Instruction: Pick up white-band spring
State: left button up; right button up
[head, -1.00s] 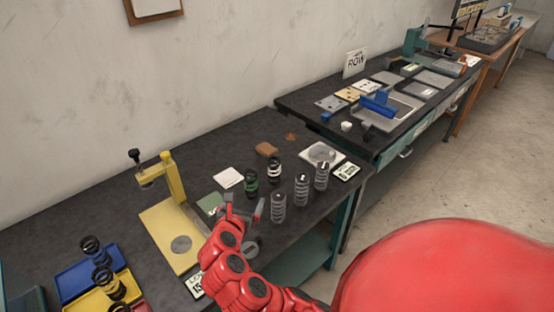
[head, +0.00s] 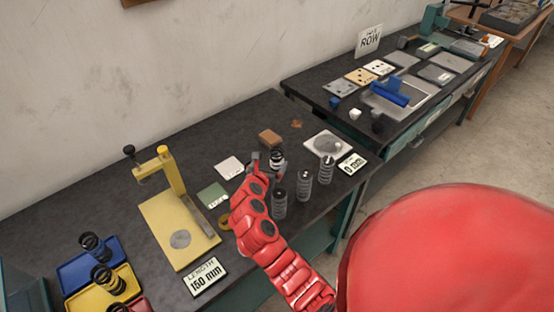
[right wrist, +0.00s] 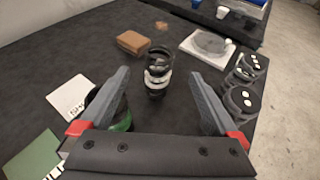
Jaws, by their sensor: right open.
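The white-band spring (head: 276,161), a black coil with a white band, stands upright on the dark workbench. In the right wrist view the white-band spring (right wrist: 157,80) stands ahead of my right gripper, between the lines of its two fingers. My right gripper (head: 262,170) is open and empty, close to the spring on its near side. A green-band spring (right wrist: 122,118) is partly hidden behind the left finger in the wrist view; in the head view my gripper and arm cover it. My left gripper is not in view.
Several grey springs, one of them here (head: 304,187), stand just right of my right gripper. A brown block (head: 270,137) and a plate with a round disc (head: 327,144) lie beyond. A yellow press stand (head: 178,215) and coloured trays (head: 90,255) are at left.

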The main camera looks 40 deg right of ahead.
aim_at(275, 156)
jog(key=shift+w+d+f, duration=0.15)
jog(key=shift+w+d, duration=0.15)
jog(key=p+x, duration=0.2)
jog(key=x, duration=0.2)
jog(key=shift+w+d, duration=0.1)
jog(key=shift+d, duration=0.1)
jog(key=shift+w+d+f, duration=0.15)
jog(key=shift+w+d, duration=0.15)
jog(key=shift+w, duration=0.05)
jog(key=shift+c, duration=0.3)
grip_shut()
